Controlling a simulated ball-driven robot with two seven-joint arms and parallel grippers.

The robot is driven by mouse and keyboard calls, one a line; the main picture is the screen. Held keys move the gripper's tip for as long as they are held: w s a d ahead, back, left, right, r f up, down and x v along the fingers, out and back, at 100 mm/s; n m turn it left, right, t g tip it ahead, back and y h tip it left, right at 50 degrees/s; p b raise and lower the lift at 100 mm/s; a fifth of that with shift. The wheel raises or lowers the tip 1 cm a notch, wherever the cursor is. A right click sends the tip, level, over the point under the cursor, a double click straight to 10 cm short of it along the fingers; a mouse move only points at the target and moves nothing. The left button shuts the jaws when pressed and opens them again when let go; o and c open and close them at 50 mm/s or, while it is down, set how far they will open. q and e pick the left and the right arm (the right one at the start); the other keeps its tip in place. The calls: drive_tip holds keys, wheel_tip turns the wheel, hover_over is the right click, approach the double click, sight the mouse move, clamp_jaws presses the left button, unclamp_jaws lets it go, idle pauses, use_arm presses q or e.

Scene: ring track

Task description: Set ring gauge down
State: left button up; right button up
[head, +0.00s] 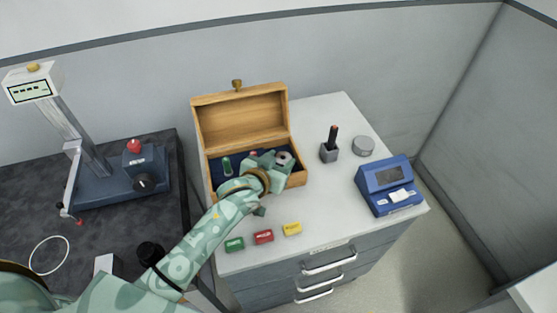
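My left gripper (270,162) reaches over the right part of an open wooden case (299,176). A small grey metal ring gauge (284,158) with a dark hole sits at its fingertips, and the gripper appears shut on it. The ring is at the right side of the case's dark blue insert (216,167); whether it touches the insert is hard to tell. In the insert, a green-handled gauge (227,166) lies at the left and a red-marked piece (253,153) shows behind the gripper. My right gripper is out of view.
A pen holder (329,153), grey disc (362,146) and blue printer (384,182) stand right. A measuring stand (110,180) is left.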

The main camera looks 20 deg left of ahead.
use_arm(q)
drive_tip(key=shift+s+f, duration=0.25)
drive_tip(key=shift+f, duration=0.3)
drive_tip(key=shift+r, duration=0.1)
drive_tip(key=r+p+v, duration=0.1)
drive_tip(key=p+v, duration=0.2)
drive_tip(key=v, duration=0.9)
drive_tip(key=shift+w+r, duration=0.15)
drive_tip(key=shift+r, duration=0.15)
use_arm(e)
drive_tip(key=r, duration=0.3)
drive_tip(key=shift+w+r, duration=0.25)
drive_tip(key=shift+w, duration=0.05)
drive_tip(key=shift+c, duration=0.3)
